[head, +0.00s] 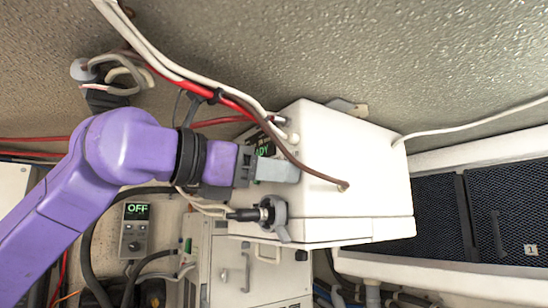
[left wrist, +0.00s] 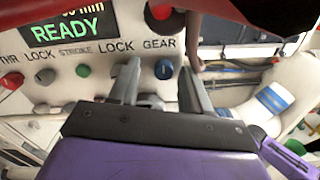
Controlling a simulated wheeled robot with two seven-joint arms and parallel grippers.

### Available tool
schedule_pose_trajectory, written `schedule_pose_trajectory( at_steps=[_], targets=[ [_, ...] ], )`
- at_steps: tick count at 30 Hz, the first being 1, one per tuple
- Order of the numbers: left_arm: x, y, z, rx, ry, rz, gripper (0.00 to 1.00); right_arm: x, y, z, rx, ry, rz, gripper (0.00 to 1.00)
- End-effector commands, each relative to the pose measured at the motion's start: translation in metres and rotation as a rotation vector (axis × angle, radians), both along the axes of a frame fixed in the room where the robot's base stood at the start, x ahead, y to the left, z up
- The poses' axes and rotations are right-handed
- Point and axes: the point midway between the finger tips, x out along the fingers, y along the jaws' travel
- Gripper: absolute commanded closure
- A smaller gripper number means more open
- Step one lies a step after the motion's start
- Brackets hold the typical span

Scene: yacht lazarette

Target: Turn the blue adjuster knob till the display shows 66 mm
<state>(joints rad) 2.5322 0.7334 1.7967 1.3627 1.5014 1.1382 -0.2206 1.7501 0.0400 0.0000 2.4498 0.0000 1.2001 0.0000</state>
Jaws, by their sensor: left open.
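The blue adjuster knob (left wrist: 164,69) is a small dark-blue dial on the white panel, below the GEAR label. In the left wrist view it shows between the fingers of my left gripper (left wrist: 158,74), which is open. I cannot tell whether either finger touches it. The display (left wrist: 66,28) reads READY in green; the mm figure above is cut off by the frame edge and unreadable. In the head view my left gripper (head: 290,171) is at the front of the white box (head: 360,165), hiding the knob and most of the display. My right gripper is not in view.
A red knob (left wrist: 160,9), a green knob (left wrist: 83,70) and another red knob (left wrist: 12,80) sit on the same panel. A brown cable (head: 300,165) and red and white cables run close above my gripper. A small unit (head: 135,228) reading OFF stands lower left.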

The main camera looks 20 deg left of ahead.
Motion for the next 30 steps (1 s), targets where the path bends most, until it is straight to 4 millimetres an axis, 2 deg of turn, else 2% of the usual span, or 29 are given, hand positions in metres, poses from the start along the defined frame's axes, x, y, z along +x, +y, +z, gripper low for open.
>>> schedule_pose_trajectory(
  at_steps=[9, 13, 14, 23, 30],
  targets=[
    [0.004, -0.004, 0.0, -0.001, -0.002, -0.003, 0.52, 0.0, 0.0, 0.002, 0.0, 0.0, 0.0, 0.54],
    [0.004, -0.004, 0.0, 0.0, -0.002, -0.002, 0.94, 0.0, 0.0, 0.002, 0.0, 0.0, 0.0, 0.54],
    [0.004, -0.005, 0.0, 0.0, -0.002, -0.002, 1.0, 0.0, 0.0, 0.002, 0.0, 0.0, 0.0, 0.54],
    [0.004, -0.005, -0.002, -0.013, 0.012, -0.002, 1.0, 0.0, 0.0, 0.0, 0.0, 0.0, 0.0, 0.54],
    [0.005, -0.005, -0.004, -0.1, 0.083, -0.001, 1.0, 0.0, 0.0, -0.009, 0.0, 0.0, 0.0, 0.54]
  ],
)
